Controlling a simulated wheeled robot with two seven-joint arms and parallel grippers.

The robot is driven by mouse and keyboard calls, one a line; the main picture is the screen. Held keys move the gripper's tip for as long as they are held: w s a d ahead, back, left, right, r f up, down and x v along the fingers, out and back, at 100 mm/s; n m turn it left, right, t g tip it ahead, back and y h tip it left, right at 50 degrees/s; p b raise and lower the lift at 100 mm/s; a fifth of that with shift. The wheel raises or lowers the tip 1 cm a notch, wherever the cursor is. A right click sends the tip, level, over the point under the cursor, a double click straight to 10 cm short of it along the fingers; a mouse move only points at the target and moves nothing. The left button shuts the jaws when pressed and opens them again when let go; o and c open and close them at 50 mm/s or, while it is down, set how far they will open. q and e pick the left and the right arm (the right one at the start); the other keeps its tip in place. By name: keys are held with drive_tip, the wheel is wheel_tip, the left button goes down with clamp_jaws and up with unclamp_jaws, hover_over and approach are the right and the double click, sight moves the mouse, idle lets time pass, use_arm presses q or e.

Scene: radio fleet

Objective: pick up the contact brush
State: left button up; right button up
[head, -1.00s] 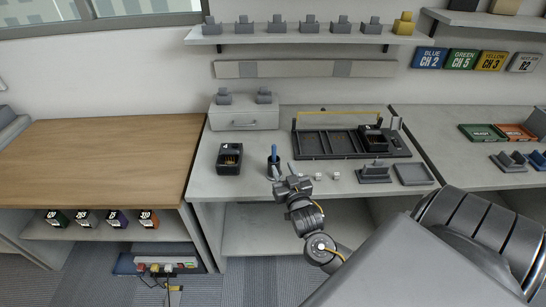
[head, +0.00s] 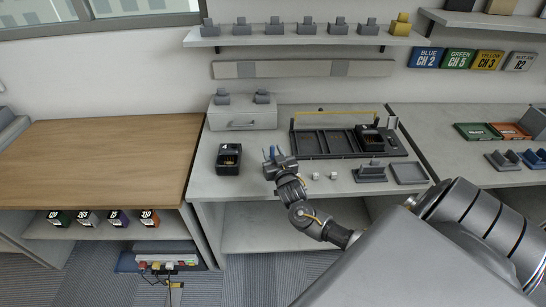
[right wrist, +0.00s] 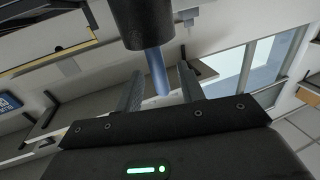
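The contact brush, seen as a blue handle (right wrist: 157,70), stands out of a dark round cup (right wrist: 142,22) in the right wrist view. My right gripper (right wrist: 162,90) is open, with the handle's end in the gap between its two fingers; I see no grip on it. In the head view the right gripper (head: 273,158) is over the cup's place on the grey bench, and a little blue of the brush (head: 272,151) shows there. The cup is mostly hidden behind the gripper in that view. My left gripper is not in view.
A black box marked 4 (head: 229,159) stands left of the gripper. Small white cubes (head: 333,176), a grey stand (head: 371,172) and a shallow tray (head: 408,173) lie to its right. Behind are a grey drawer box (head: 243,117) and a black divided tray (head: 310,144).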

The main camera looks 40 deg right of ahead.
drive_tip(key=shift+w+d, duration=0.2)
drive_tip(key=shift+w, duration=0.25)
clamp_jaws()
